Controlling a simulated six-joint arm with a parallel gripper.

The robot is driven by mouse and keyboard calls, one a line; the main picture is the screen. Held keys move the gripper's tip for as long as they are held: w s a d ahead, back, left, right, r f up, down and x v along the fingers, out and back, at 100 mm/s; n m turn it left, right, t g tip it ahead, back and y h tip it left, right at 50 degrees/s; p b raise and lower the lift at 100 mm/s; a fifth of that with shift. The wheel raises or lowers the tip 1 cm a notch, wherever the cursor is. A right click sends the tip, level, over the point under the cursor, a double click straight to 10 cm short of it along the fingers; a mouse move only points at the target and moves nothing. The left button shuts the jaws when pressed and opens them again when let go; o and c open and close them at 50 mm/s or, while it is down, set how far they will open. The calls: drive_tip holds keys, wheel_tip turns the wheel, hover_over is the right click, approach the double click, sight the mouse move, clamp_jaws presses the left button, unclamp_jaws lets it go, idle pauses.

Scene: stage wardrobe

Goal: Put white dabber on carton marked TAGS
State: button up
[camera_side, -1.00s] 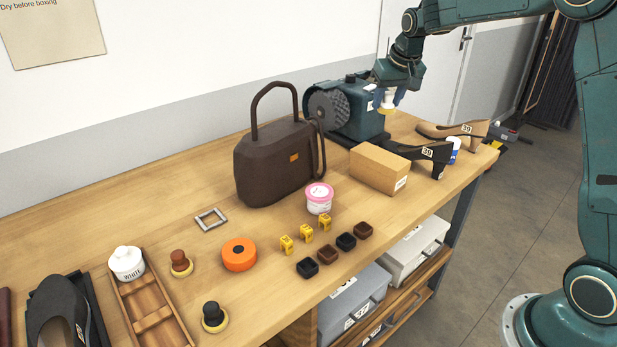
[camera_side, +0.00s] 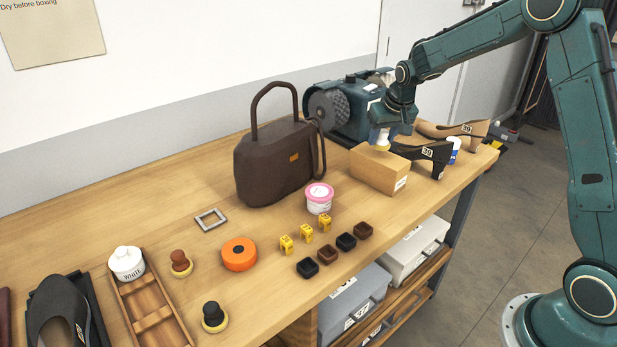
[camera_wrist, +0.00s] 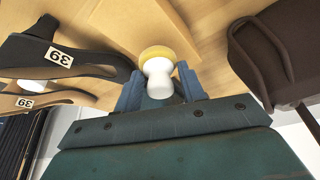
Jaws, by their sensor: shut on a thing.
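The white dabber (camera_wrist: 158,78) has a yellow pad (camera_wrist: 166,53) and is gripped by its white handle between the blue fingers of my gripper (camera_wrist: 160,92). In the side view my gripper (camera_side: 382,134) holds the dabber (camera_side: 383,146) pad down at the back part of the tan carton (camera_side: 372,172). The pad is at or just above the carton's top; I cannot tell whether they touch. The label on the carton's end is too small to read. The carton also shows in the wrist view (camera_wrist: 125,24).
A black shoe (camera_side: 425,152) marked 39 stands close right of the carton, with a tan shoe (camera_side: 455,131) behind. A green machine (camera_side: 362,118) stands behind, and a brown handbag (camera_side: 270,165) to the left. A pink-lidded tub (camera_side: 319,198) is in front.

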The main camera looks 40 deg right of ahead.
drive_tip(key=shift+f, duration=1.05)
drive_tip(key=shift+f, duration=0.2)
drive_tip(key=o, duration=1)
drive_tip(key=shift+c, duration=0.2)
drive_tip(key=shift+r, duration=0.15)
drive_tip(key=v, duration=1.2)
drive_tip(key=shift+s+r, duration=0.1)
